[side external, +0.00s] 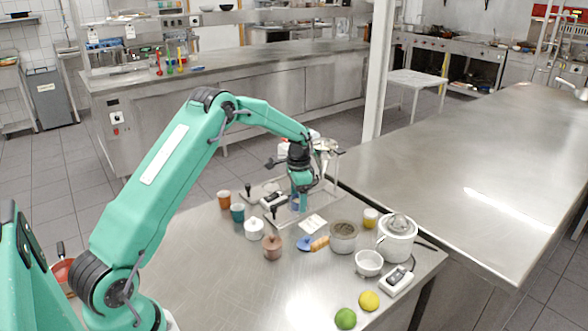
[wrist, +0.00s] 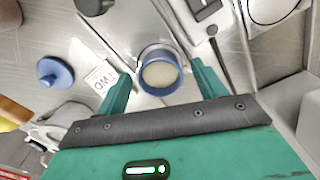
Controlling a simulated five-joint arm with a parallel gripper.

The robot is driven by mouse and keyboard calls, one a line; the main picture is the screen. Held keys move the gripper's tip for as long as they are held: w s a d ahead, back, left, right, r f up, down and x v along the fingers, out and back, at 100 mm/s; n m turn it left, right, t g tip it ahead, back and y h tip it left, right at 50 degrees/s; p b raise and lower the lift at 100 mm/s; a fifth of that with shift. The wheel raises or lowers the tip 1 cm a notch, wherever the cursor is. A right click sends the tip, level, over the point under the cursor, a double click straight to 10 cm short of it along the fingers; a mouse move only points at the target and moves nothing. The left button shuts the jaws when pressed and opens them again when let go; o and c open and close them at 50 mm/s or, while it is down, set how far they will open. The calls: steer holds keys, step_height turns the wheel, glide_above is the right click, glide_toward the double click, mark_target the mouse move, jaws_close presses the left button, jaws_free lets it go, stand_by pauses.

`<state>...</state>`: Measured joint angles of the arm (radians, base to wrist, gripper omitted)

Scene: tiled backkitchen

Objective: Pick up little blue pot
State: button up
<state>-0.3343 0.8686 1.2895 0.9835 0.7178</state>
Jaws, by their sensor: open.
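The little blue pot (wrist: 142,60) is round and open, with pale contents, and sits on the steel table in the wrist view. In the side view it (side external: 295,206) shows only partly, beneath my gripper (side external: 301,196). In the wrist view my gripper (wrist: 160,70) points at the pot, its two green fingers apart on either side of it. No clear contact shows. A blue lid with a knob (wrist: 54,72) lies apart to the left; it also shows in the side view (side external: 304,243).
A white card (wrist: 101,78) lies near the pot. A white lidded pot (side external: 254,230), brown lidded pot (side external: 272,247), grey pot (side external: 343,238) and white juicer (side external: 397,243) stand around. A dark-handled tool (side external: 273,201) lies close by.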

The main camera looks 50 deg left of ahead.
steer(key=c, duration=1.2)
steer(key=shift+r, duration=0.15)
steer(key=shift+c, duration=0.2)
steer(key=shift+r, duration=0.5)
step_height(320, 180, up, 3)
steer(key=shift+d+r, duration=0.15)
steer(key=s+d+r, duration=0.2)
steer(key=d+r, duration=0.4)
steer(key=d, duration=0.5)
steer(key=shift+s+r, duration=0.2)
steer(key=shift+r, duration=0.05)
